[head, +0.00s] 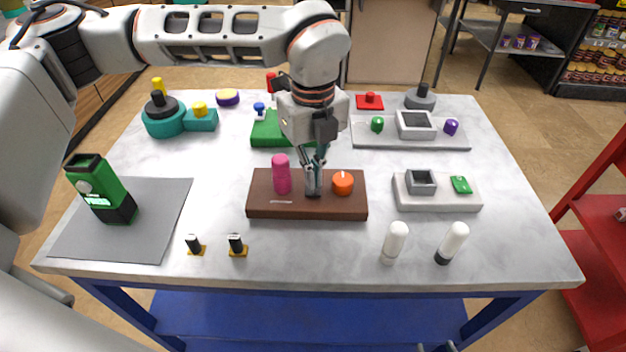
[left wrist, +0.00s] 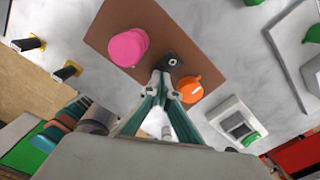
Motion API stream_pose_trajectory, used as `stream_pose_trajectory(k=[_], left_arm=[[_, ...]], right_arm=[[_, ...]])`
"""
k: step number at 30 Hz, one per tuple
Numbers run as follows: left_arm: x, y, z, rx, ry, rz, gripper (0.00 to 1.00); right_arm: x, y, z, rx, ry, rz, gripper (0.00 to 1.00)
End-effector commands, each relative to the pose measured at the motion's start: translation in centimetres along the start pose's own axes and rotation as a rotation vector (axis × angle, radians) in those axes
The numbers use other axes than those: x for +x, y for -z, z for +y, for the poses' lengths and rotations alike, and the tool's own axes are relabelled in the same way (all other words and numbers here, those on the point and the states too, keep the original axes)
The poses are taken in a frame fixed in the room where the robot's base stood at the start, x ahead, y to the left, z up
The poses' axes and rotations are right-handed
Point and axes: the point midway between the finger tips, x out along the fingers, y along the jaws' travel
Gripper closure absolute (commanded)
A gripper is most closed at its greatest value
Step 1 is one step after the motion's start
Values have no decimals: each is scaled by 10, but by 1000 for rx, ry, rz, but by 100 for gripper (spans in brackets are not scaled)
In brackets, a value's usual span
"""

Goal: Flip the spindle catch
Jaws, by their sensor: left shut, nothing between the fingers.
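The brown board (head: 310,208) carries a pink cylinder (head: 281,173), an orange knob (head: 343,184) with a pale line, and a small dark grey part between them. In the left wrist view this dark part (left wrist: 173,60) has a light ring on top. I cannot tell for sure which part is the spindle catch. My left gripper (head: 312,190) points down over the board, shut and empty, its tips at or just beside the dark part; contact is unclear. The fingertips (left wrist: 165,88) also show in the left wrist view. Small grey tips (head: 436,347) at the bottom edge may be my right gripper.
A grey-white block (head: 437,203) stands right of the board, with two white cylinders (head: 396,242) in front. A green device (head: 100,189) stands on a grey mat (head: 160,215) at left. Teal (head: 163,121), green and grey fixtures line the back.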

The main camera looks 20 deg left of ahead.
Motion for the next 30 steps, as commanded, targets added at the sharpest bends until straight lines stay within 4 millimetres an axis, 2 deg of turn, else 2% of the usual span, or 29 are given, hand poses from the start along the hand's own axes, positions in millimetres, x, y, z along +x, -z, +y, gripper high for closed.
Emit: stream_pose_trajectory(k=[6,21,30], left_arm=[[-19,0,0,0,1,0,100],[-54,0,0,0,0,-1,100],[-54,0,0,1,-1,1,100]], right_arm=[[-5,14,2,-1,-3,10,60],[-14,28,5,-3,-4,14,60],[-13,27,5,-3,-4,12,60]])
